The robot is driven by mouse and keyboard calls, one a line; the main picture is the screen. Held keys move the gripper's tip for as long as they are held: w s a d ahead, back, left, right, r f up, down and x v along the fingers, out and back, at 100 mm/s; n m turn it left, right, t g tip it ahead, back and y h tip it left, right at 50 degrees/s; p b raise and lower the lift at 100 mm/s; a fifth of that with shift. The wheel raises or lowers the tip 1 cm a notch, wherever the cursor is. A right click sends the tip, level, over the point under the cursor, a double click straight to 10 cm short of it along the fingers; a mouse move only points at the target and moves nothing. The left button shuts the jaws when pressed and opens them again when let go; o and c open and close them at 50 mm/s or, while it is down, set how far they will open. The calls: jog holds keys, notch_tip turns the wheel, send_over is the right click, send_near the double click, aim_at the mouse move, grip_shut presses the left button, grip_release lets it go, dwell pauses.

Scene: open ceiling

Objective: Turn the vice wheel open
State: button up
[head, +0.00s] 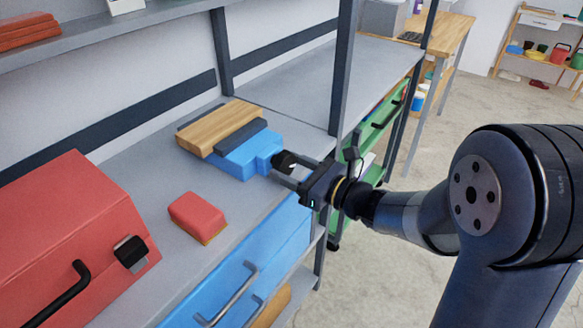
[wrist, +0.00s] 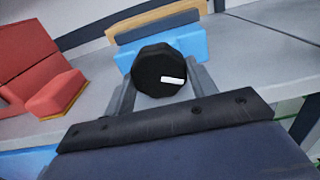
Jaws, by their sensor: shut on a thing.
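The vice (head: 240,160) is blue with dark jaws and sits on the grey bench, with a wooden board (head: 220,127) between its jaws. Its black wheel (head: 284,161) faces my arm at the front end; in the wrist view the wheel (wrist: 159,70) is a dark many-sided knob with a white mark at its lower right. My gripper (head: 290,171) reaches in from the right. In the wrist view its fingers (wrist: 160,92) lie on both sides of the wheel and are shut on it. The fingertips are partly hidden behind the wheel.
A red box (head: 70,235) with a black handle and a red block (head: 198,217) with a yellowish underside stand left of the vice on the bench. Blue drawers (head: 240,270) with metal handles are below. A dark shelf post (head: 345,65) rises behind my gripper.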

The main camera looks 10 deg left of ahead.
jog(key=shift+f+n+b, duration=0.3)
jog(key=shift+n+b, duration=0.5)
jog(key=shift+b, duration=0.7)
jog(key=n+b, duration=0.2)
jog(key=shift+b, duration=0.4)
jog(key=shift+r+n+b, duration=0.25)
jog(key=shift+n+b, duration=0.15)
jog(key=shift+n, duration=0.1)
jog(key=o, duration=1)
jog(key=shift+c, duration=0.2)
jog(key=shift+r+p, duration=0.1)
jog(key=shift+p, duration=0.25)
